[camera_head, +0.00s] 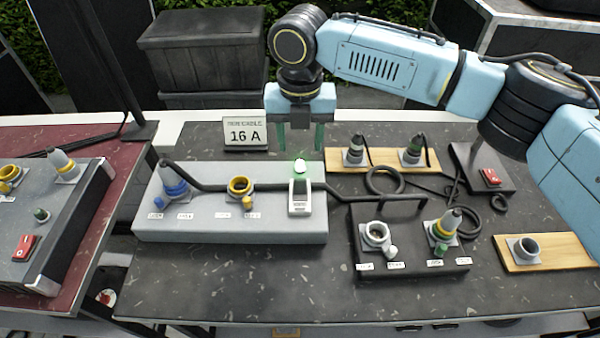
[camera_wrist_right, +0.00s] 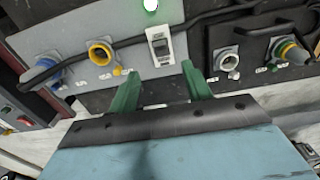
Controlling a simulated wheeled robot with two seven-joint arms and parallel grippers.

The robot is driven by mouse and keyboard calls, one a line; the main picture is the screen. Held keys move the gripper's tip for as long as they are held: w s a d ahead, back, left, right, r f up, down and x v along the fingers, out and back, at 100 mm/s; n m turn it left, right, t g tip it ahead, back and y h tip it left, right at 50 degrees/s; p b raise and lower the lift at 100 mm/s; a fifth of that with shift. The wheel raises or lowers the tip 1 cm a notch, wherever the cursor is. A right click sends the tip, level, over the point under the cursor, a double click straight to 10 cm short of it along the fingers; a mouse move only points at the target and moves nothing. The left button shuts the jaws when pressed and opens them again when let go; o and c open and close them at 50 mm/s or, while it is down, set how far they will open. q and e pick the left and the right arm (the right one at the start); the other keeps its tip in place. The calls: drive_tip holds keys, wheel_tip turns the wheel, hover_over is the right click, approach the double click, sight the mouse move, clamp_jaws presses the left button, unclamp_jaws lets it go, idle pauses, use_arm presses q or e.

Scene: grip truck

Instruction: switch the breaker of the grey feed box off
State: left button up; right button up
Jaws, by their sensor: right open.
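The grey feed box (camera_head: 226,222) lies on the dark table left of centre. Its breaker (camera_head: 300,195) is a white unit with a dark switch, and a lit green lamp (camera_head: 299,166) sits just behind it. In the right wrist view the breaker (camera_wrist_right: 160,48) is ahead of the fingers. My right gripper (camera_head: 301,138) is open and empty, pointing down above the back edge of the box, behind the breaker. Its green fingers (camera_wrist_right: 160,90) show on either side of the breaker's line, apart from it. My left gripper is not seen.
The box carries a blue plug (camera_head: 174,183) and a yellow socket (camera_head: 241,188); a black cable runs along it. A sign reading 16 A (camera_head: 246,134) stands behind. A black box (camera_head: 410,240) lies to the right, and another box with a red switch (camera_head: 25,247) lies left.

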sight(300, 182)
wheel_tip(300, 182, down, 11)
drive_tip(key=shift+f, duration=0.1)
drive_tip(key=shift+c, duration=0.4)
drive_tip(key=c, duration=0.9)
drive_tip(key=shift+s+t+p, duration=0.15)
drive_tip(key=shift+t+p, duration=0.15)
drive_tip(key=shift+p, duration=0.2)
drive_tip(key=s+t+p, duration=0.1)
drive_tip(key=p, duration=0.1)
drive_tip(key=s+t+p, duration=0.1)
drive_tip(key=t+p, duration=0.1)
drive_tip(key=p, duration=0.1)
drive_tip(key=shift+r+t, duration=0.3)
drive_tip(key=shift+s+t+p, duration=0.15)
drive_tip(key=shift+t+p, duration=0.15)
drive_tip(key=shift+t, duration=0.1)
drive_tip(key=t, duration=0.1)
drive_tip(key=s+t+p, duration=0.1)
drive_tip(key=shift+f+t, duration=0.3)
drive_tip(key=shift+f, duration=0.05)
drive_tip(key=shift+s+f+t+p, duration=0.25)
drive_tip(key=shift+s+t, duration=0.1)
drive_tip(key=shift+t, duration=0.55)
drive_tip(key=shift+s+f+t+p, duration=0.1)
drive_tip(key=shift+s+f+t, duration=0.15)
drive_tip(key=shift+t, duration=0.65)
